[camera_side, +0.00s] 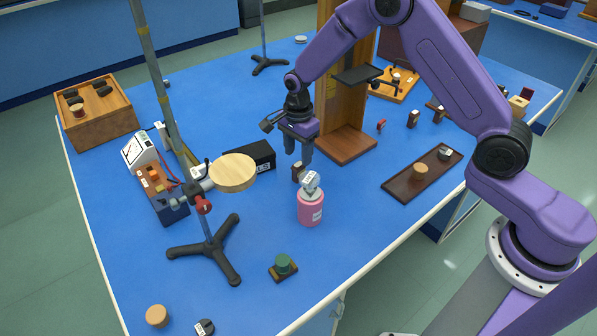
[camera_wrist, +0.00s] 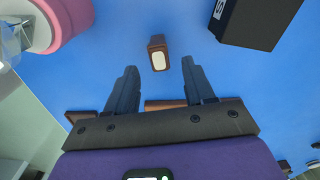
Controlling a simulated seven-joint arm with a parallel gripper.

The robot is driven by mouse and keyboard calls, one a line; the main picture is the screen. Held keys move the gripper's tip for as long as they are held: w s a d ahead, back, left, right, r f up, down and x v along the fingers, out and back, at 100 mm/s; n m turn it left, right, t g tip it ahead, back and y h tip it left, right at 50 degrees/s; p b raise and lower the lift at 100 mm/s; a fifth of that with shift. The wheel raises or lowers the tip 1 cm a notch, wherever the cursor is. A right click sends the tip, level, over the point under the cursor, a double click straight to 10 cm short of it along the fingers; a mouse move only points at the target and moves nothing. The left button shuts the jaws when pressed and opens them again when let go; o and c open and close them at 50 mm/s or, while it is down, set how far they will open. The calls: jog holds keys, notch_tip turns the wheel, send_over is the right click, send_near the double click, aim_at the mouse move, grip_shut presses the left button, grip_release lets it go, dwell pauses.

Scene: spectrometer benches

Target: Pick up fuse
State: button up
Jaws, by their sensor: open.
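A small dark brown block with a white oval face (camera_wrist: 158,54), which looks like the fuse, is on the blue bench ahead of my gripper (camera_wrist: 160,70). My gripper is open and empty, and the block lies in line with the gap between its fingers, slightly beyond the tips in the wrist view. In the side view the fuse (camera_side: 297,171) shows just below my gripper (camera_side: 299,154), partly hidden behind a pink bottle. Its exact distance below the fingertips is hard to tell.
The pink bottle (camera_side: 311,208) stands close beside the fuse, and a black box (camera_side: 250,156) lies on its other side. A wooden stand (camera_side: 345,146) rises behind my gripper. A clamp stand with a round wooden disc (camera_side: 233,172) is to the left. Open blue bench lies in front.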

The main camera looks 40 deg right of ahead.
aim_at(298, 164)
jog(key=shift+f, duration=3.35)
grip_shut()
